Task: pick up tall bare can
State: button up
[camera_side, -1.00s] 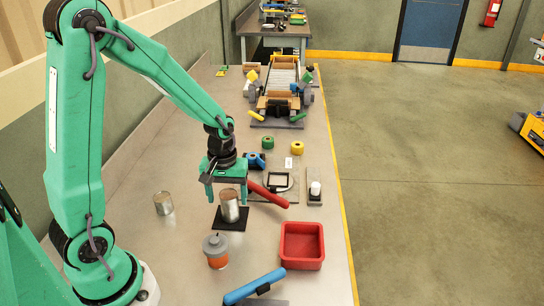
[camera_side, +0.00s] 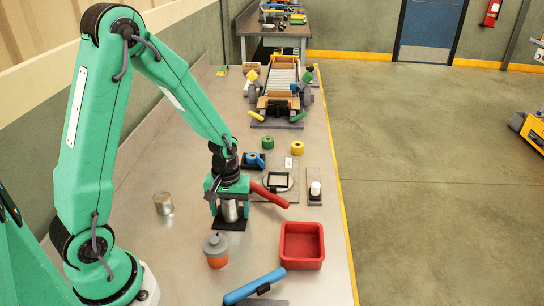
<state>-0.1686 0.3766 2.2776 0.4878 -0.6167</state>
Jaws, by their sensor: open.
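The tall bare can (camera_side: 230,212) is a plain silver metal cylinder standing upright on a black square pad (camera_side: 221,224). My gripper (camera_side: 228,217) is green and open. It points straight down over the can, with its fingers lowered beside it. The gripper body hides the can's upper part. I cannot tell whether the fingers touch the can. A shorter bare can (camera_side: 163,203) stands upright on the bench to the left, apart from the gripper.
An orange and grey lidded jar (camera_side: 215,250) stands just in front. A red tray (camera_side: 302,262) is at front right, and a blue-handled tool (camera_side: 254,287) lies at the front. A red handle (camera_side: 270,196) lies close right of the gripper. The bench left of the pad is mostly clear.

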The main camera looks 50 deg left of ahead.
jog(key=c, duration=1.2)
jog(key=shift+o, duration=0.2)
jog(key=shift+r, duration=0.15)
jog(key=shift+r, duration=0.75)
jog(key=r, duration=0.2)
jog(key=shift+d+r, duration=0.35)
jog(key=s+d+r, duration=0.4)
jog(key=d+r, duration=0.2)
jog(key=d, duration=0.4)
jog(key=shift+r, duration=0.25)
jog(key=shift+d, duration=0.1)
